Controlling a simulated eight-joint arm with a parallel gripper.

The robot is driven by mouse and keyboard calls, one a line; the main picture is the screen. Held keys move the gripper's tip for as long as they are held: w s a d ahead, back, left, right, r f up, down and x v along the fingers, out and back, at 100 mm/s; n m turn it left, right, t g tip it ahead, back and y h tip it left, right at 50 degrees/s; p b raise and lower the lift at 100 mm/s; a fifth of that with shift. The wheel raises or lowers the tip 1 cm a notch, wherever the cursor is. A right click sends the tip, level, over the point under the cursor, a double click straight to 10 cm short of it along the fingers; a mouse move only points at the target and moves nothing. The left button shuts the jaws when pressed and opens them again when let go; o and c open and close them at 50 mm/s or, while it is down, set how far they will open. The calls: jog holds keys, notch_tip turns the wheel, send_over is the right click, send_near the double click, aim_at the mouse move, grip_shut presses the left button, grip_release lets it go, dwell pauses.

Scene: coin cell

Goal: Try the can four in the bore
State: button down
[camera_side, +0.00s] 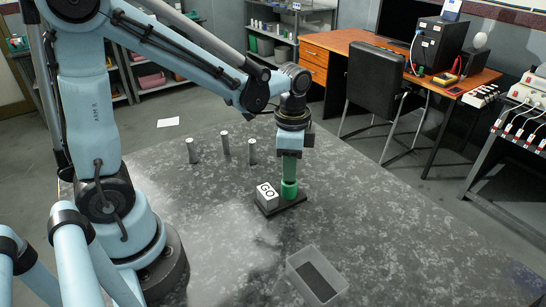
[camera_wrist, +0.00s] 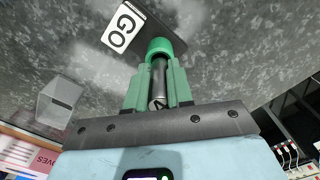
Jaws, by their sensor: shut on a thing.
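A green ring with a bore (camera_side: 289,189) stands on a dark base plate (camera_side: 288,206); the ring shows in the wrist view (camera_wrist: 159,45) too. My gripper (camera_side: 290,176) is directly above the ring, pointing down. In the wrist view its green fingers (camera_wrist: 158,78) are shut on a grey metal can (camera_wrist: 159,72). The can's near end carries a dark mark, which looks like a 4. Its far end meets the ring's mouth and is hidden there; how deep it sits I cannot tell. In the side view the fingers hide the can.
A block marked GO (camera_side: 267,194) sits on the plate left of the ring. Three grey cans stand behind, left (camera_side: 193,151), middle (camera_side: 225,143) and right (camera_side: 252,151). An open grey bin (camera_side: 301,283) is at the front. The table's right side is clear.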

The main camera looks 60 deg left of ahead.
jog(key=shift+f, duration=0.8)
jog(key=c, duration=0.9)
grip_release()
notch_tip(320, 180, up, 12)
jog(key=shift+s, duration=0.1)
jog(key=s+f+n+t, duration=0.1)
jog(key=n+t, duration=0.1)
jog(key=s+f+n+t, duration=0.1)
jog(key=s+n+t, duration=0.1)
jog(key=n, duration=0.1)
jog(key=s+f+n+t, duration=0.1)
jog(key=n+t, duration=0.2)
jog(key=shift+s+a+f, duration=0.1)
jog(key=shift+s+f, duration=0.1)
jog(key=shift+s, duration=0.15)
